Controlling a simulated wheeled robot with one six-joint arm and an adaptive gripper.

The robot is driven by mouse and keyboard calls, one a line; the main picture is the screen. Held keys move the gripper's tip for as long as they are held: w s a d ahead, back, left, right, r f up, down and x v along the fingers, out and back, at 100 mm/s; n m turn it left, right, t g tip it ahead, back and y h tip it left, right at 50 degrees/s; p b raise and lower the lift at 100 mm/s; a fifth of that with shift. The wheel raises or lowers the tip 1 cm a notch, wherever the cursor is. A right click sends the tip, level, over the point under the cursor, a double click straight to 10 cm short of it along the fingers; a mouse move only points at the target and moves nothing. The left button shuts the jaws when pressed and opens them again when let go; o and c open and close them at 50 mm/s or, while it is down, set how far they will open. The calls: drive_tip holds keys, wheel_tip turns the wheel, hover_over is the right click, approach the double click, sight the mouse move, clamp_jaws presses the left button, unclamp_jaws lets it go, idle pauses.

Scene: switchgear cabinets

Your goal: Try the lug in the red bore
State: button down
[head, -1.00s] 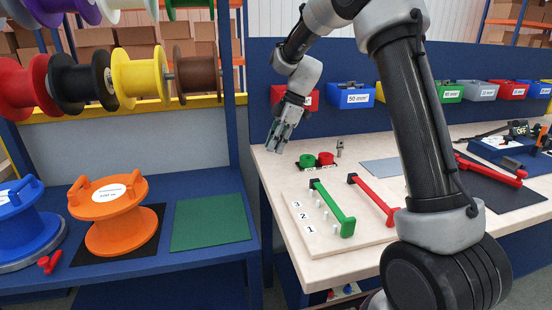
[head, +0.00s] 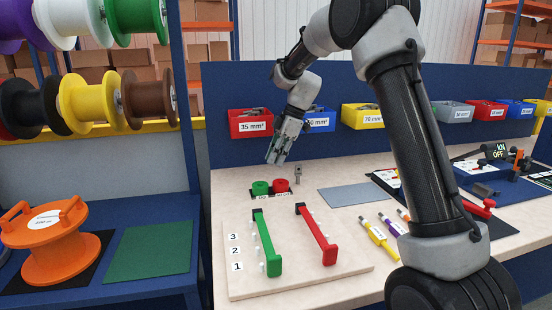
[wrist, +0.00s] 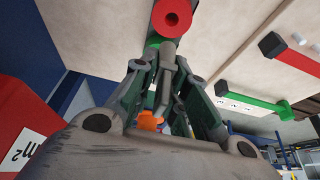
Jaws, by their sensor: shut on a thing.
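My gripper (head: 275,158) is over the back of the bench, above and behind the gauge rings in the head view. In the wrist view my gripper (wrist: 160,85) is shut on a grey metal lug (wrist: 168,50), whose end sticks out between the fingers. The red ring with the bore (head: 281,186) sits beside a green ring (head: 260,188) on a dark labelled base. In the wrist view the red ring (wrist: 172,18) lies just beyond the lug's end, apart from it as far as I can tell. The green ring is partly hidden there.
A small grey upright piece (head: 298,174) stands right of the rings. A board (head: 295,279) with green and red handled bars lies in front. Labelled bins, including a red one (head: 250,123), line the back panel. A grey mat (head: 350,195) is clear.

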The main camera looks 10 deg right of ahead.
sight(277, 183)
drive_tip(key=shift+d, duration=0.15)
drive_tip(key=shift+f, duration=0.1)
drive_tip(key=shift+f, duration=2.6)
drive_tip(key=shift+f, duration=0.4)
drive_tip(key=c, duration=1.3)
unclamp_jaws()
drive_tip(key=v, duration=1.2)
